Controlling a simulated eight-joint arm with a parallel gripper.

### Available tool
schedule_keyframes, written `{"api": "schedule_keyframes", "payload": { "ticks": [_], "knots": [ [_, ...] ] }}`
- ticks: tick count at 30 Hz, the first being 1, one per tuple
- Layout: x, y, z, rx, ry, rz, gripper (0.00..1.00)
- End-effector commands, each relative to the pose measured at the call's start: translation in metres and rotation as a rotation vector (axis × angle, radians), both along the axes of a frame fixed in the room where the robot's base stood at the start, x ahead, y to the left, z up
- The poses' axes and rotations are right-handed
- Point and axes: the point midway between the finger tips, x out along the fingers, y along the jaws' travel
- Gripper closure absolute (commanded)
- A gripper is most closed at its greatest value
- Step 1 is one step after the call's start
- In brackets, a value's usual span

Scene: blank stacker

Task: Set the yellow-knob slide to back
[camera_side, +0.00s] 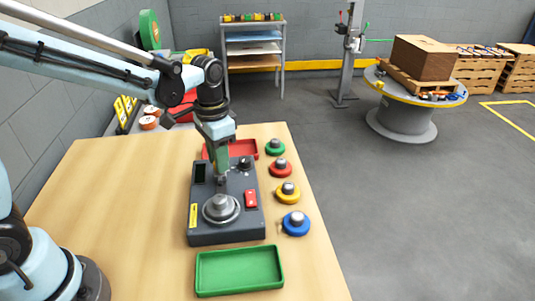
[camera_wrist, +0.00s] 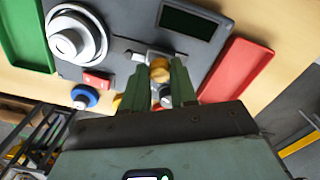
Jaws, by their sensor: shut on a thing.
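The dark grey control box (camera_side: 226,236) stands on the wooden table. My gripper (camera_side: 221,180) reaches down over the middle of the box, behind its round grey dial (camera_side: 221,208). In the wrist view, the yellow knob (camera_wrist: 160,70) of the slide sits between the green fingertips of my gripper (camera_wrist: 160,62), which are shut on it. A pale slide plate (camera_wrist: 139,56) shows beside the knob. My fingers hide much of the slide, and I cannot tell where along its track the knob stands. In the side view the knob is hidden.
The box also carries a dark display (camera_side: 199,172), a red switch (camera_side: 251,198) and a black knob (camera_side: 244,163). A green tray (camera_side: 239,270) lies in front and a red tray (camera_side: 243,147) behind. Several coloured discs, including a blue one (camera_side: 296,225), line the right. The table's left is clear.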

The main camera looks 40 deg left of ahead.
Motion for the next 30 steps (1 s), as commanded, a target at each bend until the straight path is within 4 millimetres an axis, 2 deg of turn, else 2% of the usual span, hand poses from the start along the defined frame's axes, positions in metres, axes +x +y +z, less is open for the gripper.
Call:
{"api": "schedule_keyframes", "payload": {
  "ticks": [1, 6, 14, 19, 30],
  "knots": [
    [0.004, 0.005, 0.0, 0.012, -0.014, 0.006, 0.7],
    [0.003, 0.004, 0.0, 0.01, -0.014, 0.006, 0.47],
    [0.002, 0.003, 0.0, 0.008, -0.011, 0.004, 0.47],
    [0.002, 0.003, 0.009, 0.007, -0.01, 0.004, 0.47],
    [0.002, 0.003, 0.069, 0.008, -0.011, 0.004, 0.47]
  ]
}}
